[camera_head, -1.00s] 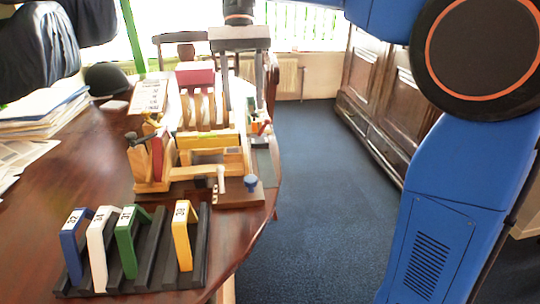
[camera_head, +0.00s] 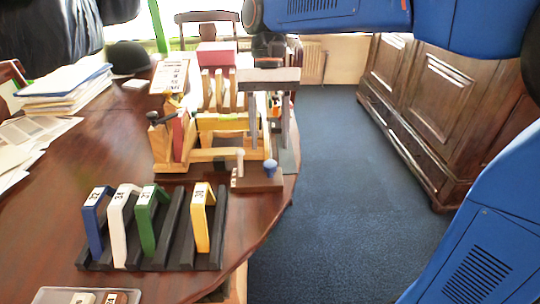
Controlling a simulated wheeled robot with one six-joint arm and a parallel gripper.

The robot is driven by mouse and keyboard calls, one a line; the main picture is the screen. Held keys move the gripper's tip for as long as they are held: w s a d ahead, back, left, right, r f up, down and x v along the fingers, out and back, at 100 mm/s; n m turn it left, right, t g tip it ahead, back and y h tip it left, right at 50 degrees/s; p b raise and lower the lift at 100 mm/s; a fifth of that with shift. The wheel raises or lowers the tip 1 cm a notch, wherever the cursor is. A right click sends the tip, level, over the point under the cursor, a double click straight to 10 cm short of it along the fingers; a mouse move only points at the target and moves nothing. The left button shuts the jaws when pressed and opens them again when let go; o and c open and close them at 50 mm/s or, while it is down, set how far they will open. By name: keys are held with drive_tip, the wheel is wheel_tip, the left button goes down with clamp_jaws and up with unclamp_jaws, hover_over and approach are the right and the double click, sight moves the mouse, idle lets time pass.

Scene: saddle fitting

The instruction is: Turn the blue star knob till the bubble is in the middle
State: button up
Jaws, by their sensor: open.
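The blue star knob (camera_head: 270,168) stands at the near right corner of the wooden fixture (camera_head: 205,160), on a dark brown block. My gripper (camera_head: 269,144) points down with its two grey fingers apart and nothing seen between them. In the picture its fingertips are just above the knob, one to each side. I cannot tell how far apart they are in depth. A small pale post (camera_head: 240,163) stands left of the knob. I cannot make out the bubble at this size.
A dark rack (camera_head: 180,255) with blue, white, green and yellow handle-like pieces stands in front of the fixture. Papers and folders (camera_head: 65,90) lie at the left. A tray (camera_head: 85,295) shows at the bottom edge. The table's right edge is close to the knob.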

sight(270, 163)
drive_tip(key=shift+x, duration=2.55)
drive_tip(key=shift+c, duration=0.2)
drive_tip(key=c, duration=1)
